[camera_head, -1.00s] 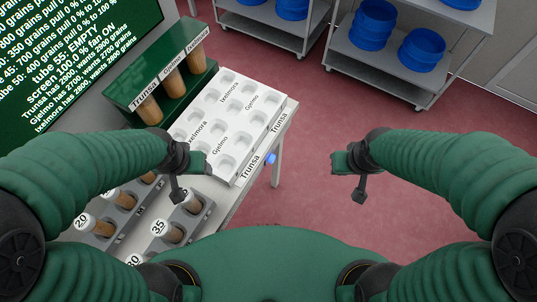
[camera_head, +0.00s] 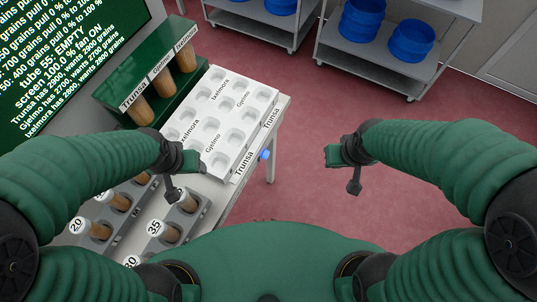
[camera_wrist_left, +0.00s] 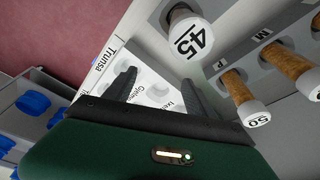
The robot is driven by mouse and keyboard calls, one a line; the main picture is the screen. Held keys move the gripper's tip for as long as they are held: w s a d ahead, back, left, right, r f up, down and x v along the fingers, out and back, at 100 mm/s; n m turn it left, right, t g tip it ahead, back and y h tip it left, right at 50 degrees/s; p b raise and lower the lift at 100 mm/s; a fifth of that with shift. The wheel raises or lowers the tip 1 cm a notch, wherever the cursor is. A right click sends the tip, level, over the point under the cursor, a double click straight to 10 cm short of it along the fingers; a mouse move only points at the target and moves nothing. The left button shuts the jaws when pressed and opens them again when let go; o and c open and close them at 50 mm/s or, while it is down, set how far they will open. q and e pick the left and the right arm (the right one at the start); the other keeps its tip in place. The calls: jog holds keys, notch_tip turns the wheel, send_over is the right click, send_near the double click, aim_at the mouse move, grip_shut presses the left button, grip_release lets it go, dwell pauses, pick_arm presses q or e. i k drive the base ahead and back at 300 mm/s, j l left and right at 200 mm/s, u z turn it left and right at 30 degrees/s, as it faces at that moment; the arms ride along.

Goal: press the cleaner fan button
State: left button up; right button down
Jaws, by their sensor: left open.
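No part labelled as the cleaner fan button can be made out. A small round blue knob (camera_head: 264,155) sticks out from the table's side edge, by the Trunsa end of the white tray; I cannot tell if it is the button. A screen (camera_head: 70,60) at the upper left carries text with "100.0" and "fan ON". My left gripper (camera_head: 190,172) is open above the table, left of the blue knob and apart from it. Its spread fingers show in the left wrist view (camera_wrist_left: 160,92), with nothing held. My right gripper (camera_head: 338,160) hangs over the floor; its jaw opening is unclear.
The white tray (camera_head: 222,124) has labelled cups. A green rack (camera_head: 150,88) holds brown tubes behind it. Grey racks with numbered tubes (camera_head: 172,228) stand in front, below my left gripper. Shelves with blue bowls (camera_head: 408,48) stand at the back. Red floor is free at right.

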aim_at(266, 154)
jog(key=z, duration=0.5)
jog(key=l+z, duration=0.15)
jog(key=z, duration=0.35)
jog(key=l+z, duration=0.1)
jog(key=z, duration=0.35)
jog(key=l+z, duration=0.1)
jog(key=z, duration=0.4)
jog(key=l+z, duration=0.1)
jog(key=z, duration=0.9)
jog(key=l+z, duration=0.15)
jog(key=z, duration=0.85)
jog(key=i+l+z, duration=0.1)
jog(key=u, duration=0.65)
jog(key=l+u, duration=0.15)
jog(key=u, duration=0.5)
jog(key=i+l+u, duration=0.1)
jog(key=u, duration=0.6)
jog(key=l+u, duration=0.1)
jog(key=u, duration=1.2)
jog(key=k+l+u, duration=0.1)
jog(key=u, duration=0.55)
jog(key=l+u, duration=0.1)
jog(key=u, duration=0.55)
jog(key=k+u, duration=0.1)
jog(key=u, duration=0.55)
